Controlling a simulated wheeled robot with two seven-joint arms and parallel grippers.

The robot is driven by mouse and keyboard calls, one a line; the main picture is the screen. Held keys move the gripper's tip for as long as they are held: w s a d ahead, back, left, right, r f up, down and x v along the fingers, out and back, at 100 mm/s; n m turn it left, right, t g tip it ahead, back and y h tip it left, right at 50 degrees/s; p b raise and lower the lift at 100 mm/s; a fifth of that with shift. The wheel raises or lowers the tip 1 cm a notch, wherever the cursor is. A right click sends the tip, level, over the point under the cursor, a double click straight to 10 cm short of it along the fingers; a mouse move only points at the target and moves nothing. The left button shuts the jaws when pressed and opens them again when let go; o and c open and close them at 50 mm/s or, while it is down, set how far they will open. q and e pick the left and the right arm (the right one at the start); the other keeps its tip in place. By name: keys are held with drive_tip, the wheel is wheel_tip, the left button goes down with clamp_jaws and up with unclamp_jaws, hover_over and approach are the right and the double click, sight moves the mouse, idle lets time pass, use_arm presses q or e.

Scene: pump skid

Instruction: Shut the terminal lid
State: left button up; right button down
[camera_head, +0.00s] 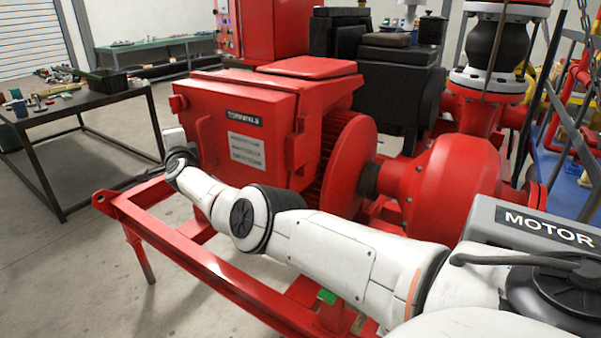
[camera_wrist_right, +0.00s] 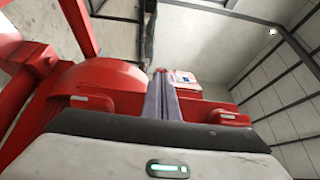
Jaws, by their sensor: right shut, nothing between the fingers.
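The red terminal box (camera_head: 325,95) sits on the motor at the centre of the head view. Its lid (camera_head: 225,110) is the red front panel with a dark "TERMINALS" label (camera_head: 245,117); it lies close against the box, but I cannot tell whether a gap remains. My right arm reaches across from the lower right, its wrist in front of the lid's lower left. My right gripper (camera_wrist_right: 162,97) shows in the wrist view as two grey fingers shut together with nothing between them, pointing toward red parts. Its fingertips are hidden in the head view. My left gripper is not in view.
A red skid frame (camera_head: 215,265) runs below my arm. The red pump casing (camera_head: 455,185) and coupling stand right of the motor. A grey "MOTOR" panel (camera_head: 545,225) is at the right. A dark table (camera_head: 75,105) with small parts stands left, with open floor between.

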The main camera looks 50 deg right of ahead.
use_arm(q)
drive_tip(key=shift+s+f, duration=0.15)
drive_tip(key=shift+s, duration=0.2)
